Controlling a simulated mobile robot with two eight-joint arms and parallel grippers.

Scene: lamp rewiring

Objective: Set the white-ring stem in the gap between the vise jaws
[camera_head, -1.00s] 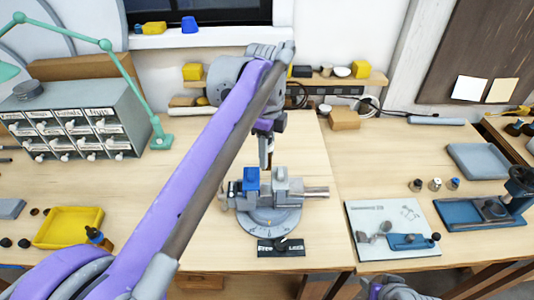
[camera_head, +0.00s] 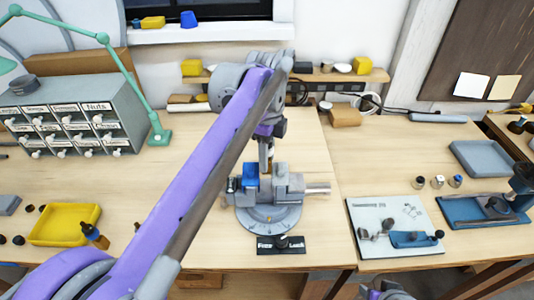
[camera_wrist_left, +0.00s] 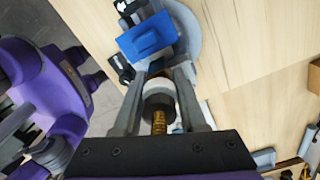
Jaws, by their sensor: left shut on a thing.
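The vise (camera_head: 268,219) stands on the bench in the head view, with a blue jaw part (camera_head: 250,174) on the left and a grey jaw (camera_head: 281,180) on the right. My left gripper (camera_head: 266,160) is over the gap between the jaws, pointing down. In the left wrist view the left gripper (camera_wrist_left: 163,78) is shut on the white-ring stem (camera_wrist_left: 160,88), showing a white ring, a dark collar and a brass threaded end. The blue jaw part (camera_wrist_left: 147,37) lies just beyond the fingers. The stem's far end is hidden, so its depth in the gap cannot be told.
A yellow tray (camera_head: 65,224) and a drawer cabinet (camera_head: 75,115) are at left.

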